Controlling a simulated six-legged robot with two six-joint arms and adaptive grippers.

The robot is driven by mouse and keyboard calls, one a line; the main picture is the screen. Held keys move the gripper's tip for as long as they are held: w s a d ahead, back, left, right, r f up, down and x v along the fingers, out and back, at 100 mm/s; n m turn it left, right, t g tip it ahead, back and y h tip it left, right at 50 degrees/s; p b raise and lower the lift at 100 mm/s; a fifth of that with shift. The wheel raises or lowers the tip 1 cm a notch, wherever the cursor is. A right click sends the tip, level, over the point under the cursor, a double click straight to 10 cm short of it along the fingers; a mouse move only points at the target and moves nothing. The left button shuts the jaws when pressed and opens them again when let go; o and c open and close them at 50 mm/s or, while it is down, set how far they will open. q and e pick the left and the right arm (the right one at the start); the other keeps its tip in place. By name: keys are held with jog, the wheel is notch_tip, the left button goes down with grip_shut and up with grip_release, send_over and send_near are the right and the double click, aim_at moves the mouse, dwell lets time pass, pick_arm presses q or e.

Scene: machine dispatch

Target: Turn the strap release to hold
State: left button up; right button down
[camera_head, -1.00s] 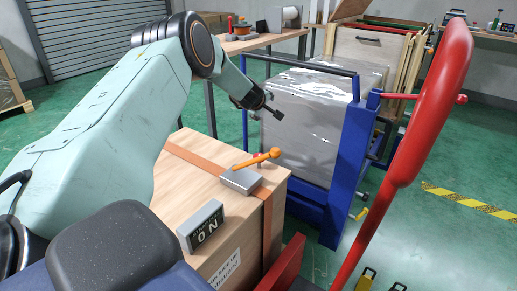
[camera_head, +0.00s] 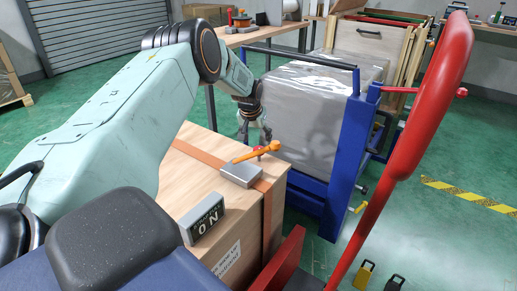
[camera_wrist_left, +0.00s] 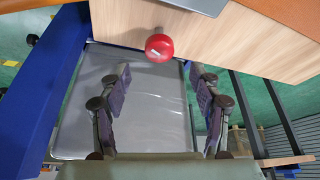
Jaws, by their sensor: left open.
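The strap release is a grey block (camera_head: 240,174) with an orange lever (camera_head: 256,153), on the orange strap over a wooden crate (camera_head: 195,165). The lever points right and slightly up in the head view. A red knob (camera_head: 258,149) shows just behind the lever; it also shows in the wrist view (camera_wrist_left: 159,47), beside the crate's wooden face. My left gripper (camera_head: 256,138) points down just beyond the lever. Its fingers are apart and empty in the wrist view (camera_wrist_left: 160,78), with the red knob ahead between their lines and not touched. My right gripper is out of view.
A grey sign (camera_head: 201,220) reading "ON" stands on the crate. A blue cart (camera_head: 343,165) with a silver-wrapped load (camera_head: 305,115) stands close behind the crate. A red rail (camera_head: 430,110) rises at the right. Green floor is open at the far right.

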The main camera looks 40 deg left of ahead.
aim_at(258, 148)
pick_arm(q)
jog(key=b+x, duration=0.3)
jog(key=x, duration=0.3)
jog(key=shift+w, duration=0.1)
jog(key=c, duration=1.2)
jog(key=shift+o, duration=0.2)
jog(key=shift+f+m+b, duration=0.1)
jog(key=shift+m+b, duration=0.5)
jog(key=shift+b, duration=0.35)
jog(key=m+h+b, duration=0.1)
jog(key=m+b, duration=0.2)
jog(key=b, duration=0.2)
jog(key=shift+a+f+m+t+h, duration=0.1)
jog(key=shift+a+m+t+h, duration=0.1)
jog(key=shift+m+t+h, duration=0.15)
jog(key=shift+m+h+b, duration=0.65)
jog(key=shift+m+b, duration=0.8)
jog(key=shift+b, duration=0.05)
